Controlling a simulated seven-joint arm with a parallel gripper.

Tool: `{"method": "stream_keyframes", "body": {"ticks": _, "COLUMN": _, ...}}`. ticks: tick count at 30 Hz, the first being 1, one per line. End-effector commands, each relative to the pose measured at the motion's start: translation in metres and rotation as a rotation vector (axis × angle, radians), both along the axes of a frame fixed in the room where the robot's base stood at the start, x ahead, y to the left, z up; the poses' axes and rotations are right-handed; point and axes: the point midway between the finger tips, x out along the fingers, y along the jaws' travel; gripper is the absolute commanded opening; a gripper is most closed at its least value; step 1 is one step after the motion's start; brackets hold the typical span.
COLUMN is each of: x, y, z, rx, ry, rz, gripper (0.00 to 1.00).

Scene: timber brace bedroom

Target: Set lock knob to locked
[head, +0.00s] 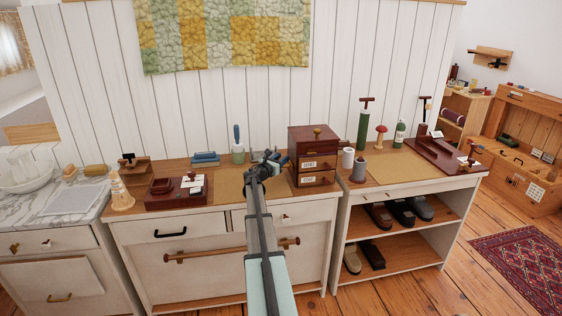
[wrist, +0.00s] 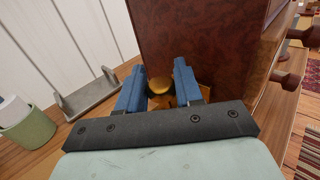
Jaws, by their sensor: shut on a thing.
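A round brass-coloured knob (wrist: 159,85) shows between my blue fingers in the wrist view, low beside the side of a dark red-brown box. A small wooden piece shows around it. My gripper (wrist: 159,90) is shut on this knob, one finger on each side. The knob's markings and its turned position cannot be made out. In the head view my gripper (head: 267,163) is at the left side of the small drawer box (head: 313,140), above the cabinet top; the knob is hidden there by my gripper and arm.
The drawer box (wrist: 200,35) stands close beside my fingers. A green cup (wrist: 27,125) and a grey bracket (wrist: 88,100) stand to the left. A tan mat (head: 229,184) lies bare in front. A dark red tray (head: 172,199) lies further left.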

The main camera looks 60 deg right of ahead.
Motion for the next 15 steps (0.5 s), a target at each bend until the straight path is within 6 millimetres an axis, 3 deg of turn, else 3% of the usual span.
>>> {"method": "stream_keyframes", "body": {"ticks": 7, "x": 0.031, "y": -0.031, "z": 0.0, "rx": 0.0, "ry": 0.0, "rz": 0.0, "gripper": 0.0}}
{"method": "stream_keyframes", "body": {"ticks": 15, "x": 0.034, "y": -0.033, "z": 0.0, "rx": 0.0, "ry": 0.0, "rz": 0.003, "gripper": 0.0}}
